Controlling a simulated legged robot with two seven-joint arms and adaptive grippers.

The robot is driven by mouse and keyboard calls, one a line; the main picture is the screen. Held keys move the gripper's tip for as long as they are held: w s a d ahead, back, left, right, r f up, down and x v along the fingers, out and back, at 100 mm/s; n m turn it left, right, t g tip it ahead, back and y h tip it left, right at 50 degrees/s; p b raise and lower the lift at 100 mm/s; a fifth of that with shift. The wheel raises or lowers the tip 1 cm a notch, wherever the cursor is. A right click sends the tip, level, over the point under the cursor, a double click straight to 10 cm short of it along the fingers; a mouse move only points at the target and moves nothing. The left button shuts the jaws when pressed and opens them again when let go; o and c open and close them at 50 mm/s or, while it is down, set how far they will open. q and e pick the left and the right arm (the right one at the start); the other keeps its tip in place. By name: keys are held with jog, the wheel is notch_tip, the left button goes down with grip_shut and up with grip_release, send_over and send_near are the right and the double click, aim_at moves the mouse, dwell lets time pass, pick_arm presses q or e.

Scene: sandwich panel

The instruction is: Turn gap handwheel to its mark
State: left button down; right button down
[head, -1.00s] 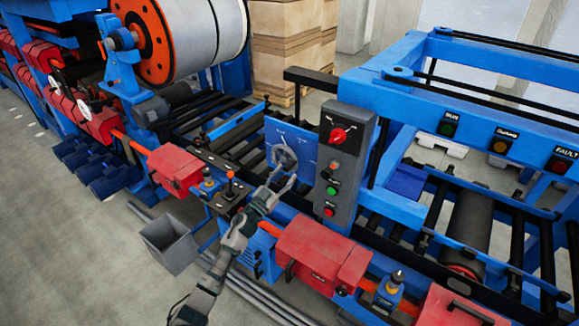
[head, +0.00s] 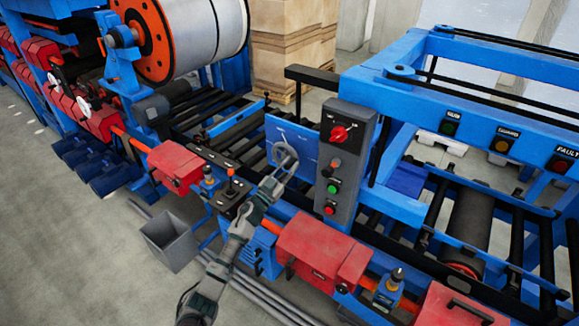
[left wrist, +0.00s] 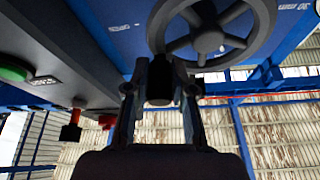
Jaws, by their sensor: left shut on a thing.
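The gap handwheel (head: 284,154) is a grey spoked wheel on a blue panel (head: 303,143) with white scale markings. In the left wrist view the wheel (left wrist: 208,40) fills the top, with part of its rim cut off. A dark handle knob (left wrist: 160,84) stands out from the lower left of its rim. My left gripper (head: 283,170) reaches the lower edge of the wheel. In the wrist view, the left gripper's fingers (left wrist: 160,92) close on both sides of the knob. The pointer and mark are too small to read. My right gripper is not in view.
A grey control box (head: 345,155) with a red switch and buttons stands just right of the wheel panel. A joystick box (head: 230,192) and red covers (head: 318,247) line the machine's front below. A grey bin (head: 170,240) stands on the floor at left.

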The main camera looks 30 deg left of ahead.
pick_arm(q)
jog(key=shift+r, duration=0.2)
jog(key=shift+m, duration=0.4)
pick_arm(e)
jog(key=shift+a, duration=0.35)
